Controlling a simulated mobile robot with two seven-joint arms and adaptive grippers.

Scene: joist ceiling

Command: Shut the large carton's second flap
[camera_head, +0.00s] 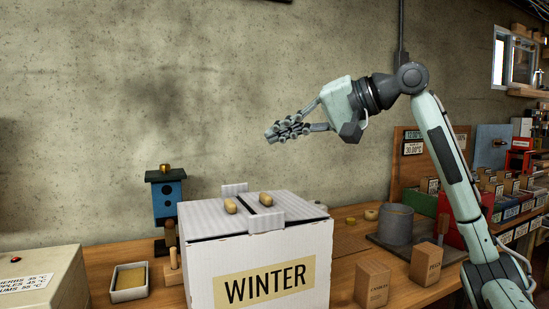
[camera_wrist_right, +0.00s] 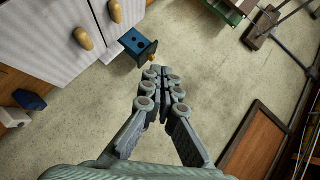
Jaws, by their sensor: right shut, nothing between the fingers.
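The large white carton (camera_head: 205,262), labelled WINTER, stands on the wooden bench. Its two top flaps (camera_head: 290,204) look about flat, each with a wooden knob: one left (camera_head: 231,206), one right (camera_head: 266,199). A dark strip lies between the knobs. I cannot tell whether either flap is slightly raised. In the right wrist view the carton top (camera_wrist_right: 50,40) and both knobs fill the upper left. My right gripper (camera_head: 270,136) is shut and empty, in the air above the carton, apart from it; it also shows in the wrist view (camera_wrist_right: 160,75). My left gripper is out of view.
A blue birdhouse (camera_head: 167,197) stands behind the carton's left side. A small white dish (camera_head: 129,284) is left of it. Small boxes (camera_head: 372,284), a grey pot (camera_head: 396,223) and seed-packet racks (camera_head: 505,200) are to the right. The air above the carton is otherwise free.

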